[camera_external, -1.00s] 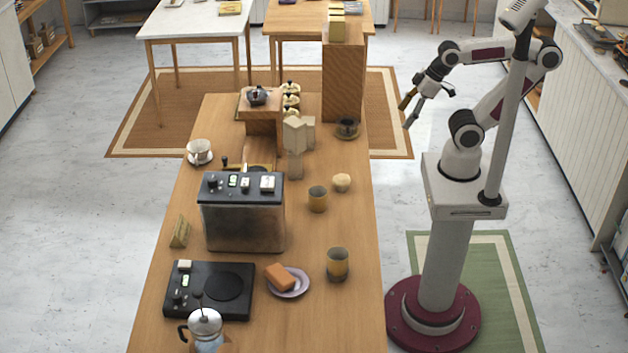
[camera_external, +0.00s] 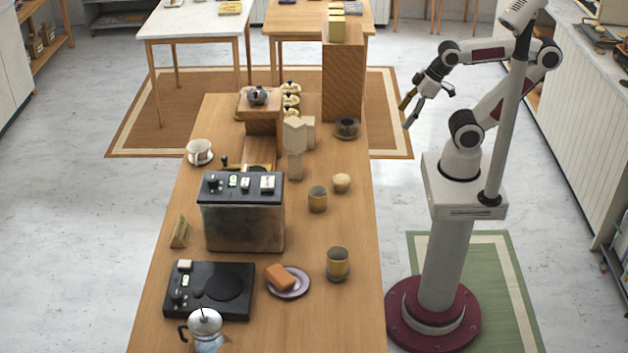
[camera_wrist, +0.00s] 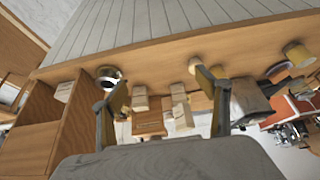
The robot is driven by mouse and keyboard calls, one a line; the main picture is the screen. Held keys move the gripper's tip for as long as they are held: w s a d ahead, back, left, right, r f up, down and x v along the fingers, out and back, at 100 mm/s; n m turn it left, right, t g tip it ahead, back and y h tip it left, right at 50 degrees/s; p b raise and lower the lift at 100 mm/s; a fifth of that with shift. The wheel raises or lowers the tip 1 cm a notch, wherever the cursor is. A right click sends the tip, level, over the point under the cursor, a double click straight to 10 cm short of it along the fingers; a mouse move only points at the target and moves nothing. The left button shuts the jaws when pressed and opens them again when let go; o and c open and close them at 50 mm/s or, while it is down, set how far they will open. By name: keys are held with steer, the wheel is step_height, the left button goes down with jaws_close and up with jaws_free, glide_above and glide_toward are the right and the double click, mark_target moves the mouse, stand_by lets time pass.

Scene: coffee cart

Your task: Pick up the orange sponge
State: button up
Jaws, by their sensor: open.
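The orange sponge (camera_external: 280,277) rests on a small purple plate (camera_external: 300,289) near the front of the wooden table, partly over the plate's left rim. My gripper (camera_external: 408,113) is open and empty, held in the air beyond the table's right edge, far from the sponge. In the wrist view my open gripper's two fingers (camera_wrist: 161,112) frame part of the table and its objects. I cannot make out the sponge clearly in the wrist view.
A black hot plate (camera_external: 230,285), a dark-topped coffee machine (camera_external: 243,225) and a yellow cup (camera_external: 338,263) surround the plate. A French press (camera_external: 206,328) stands at the front. A tall wooden box (camera_external: 344,85) stands at the table's far end. The table's right front is clear.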

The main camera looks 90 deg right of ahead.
steer(key=shift+o, duration=1.4)
